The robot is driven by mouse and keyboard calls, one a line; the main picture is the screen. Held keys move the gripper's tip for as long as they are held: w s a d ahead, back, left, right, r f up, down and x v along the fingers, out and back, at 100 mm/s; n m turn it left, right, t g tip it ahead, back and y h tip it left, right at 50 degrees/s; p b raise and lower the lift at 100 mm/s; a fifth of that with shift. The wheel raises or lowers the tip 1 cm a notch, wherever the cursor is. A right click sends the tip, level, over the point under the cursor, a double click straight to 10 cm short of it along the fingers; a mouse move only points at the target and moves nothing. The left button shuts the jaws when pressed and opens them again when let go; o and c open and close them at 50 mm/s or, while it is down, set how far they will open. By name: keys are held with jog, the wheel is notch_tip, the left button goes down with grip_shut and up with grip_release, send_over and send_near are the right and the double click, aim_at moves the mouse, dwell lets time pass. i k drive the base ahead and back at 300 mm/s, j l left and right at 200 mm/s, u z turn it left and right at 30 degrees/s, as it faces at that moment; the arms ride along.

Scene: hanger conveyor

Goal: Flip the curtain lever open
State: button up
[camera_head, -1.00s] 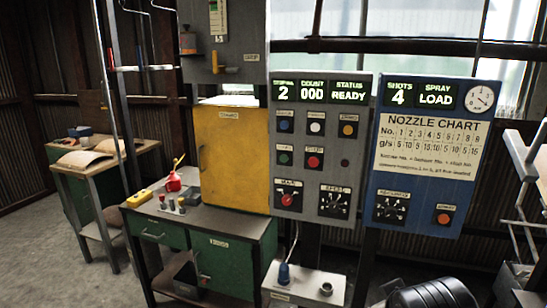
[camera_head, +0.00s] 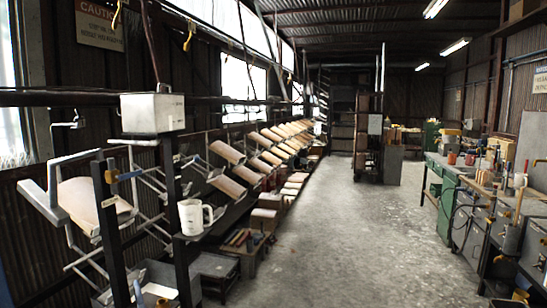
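I cannot pick out a lever marked as the curtain lever in this view. No curtain is recognizable. My gripper is not in view, so its place relative to any lever is hidden.
A rack of curved tan pieces (camera_head: 228,152) runs along the left wall. A white mug (camera_head: 196,217) and a grey-white box (camera_head: 152,113) are at the near left. Green cabinets and benches (camera_head: 448,200) line the right. The concrete aisle (camera_head: 330,235) between is clear.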

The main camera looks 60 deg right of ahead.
aim_at(179, 169)
jog(key=z, duration=1.1)
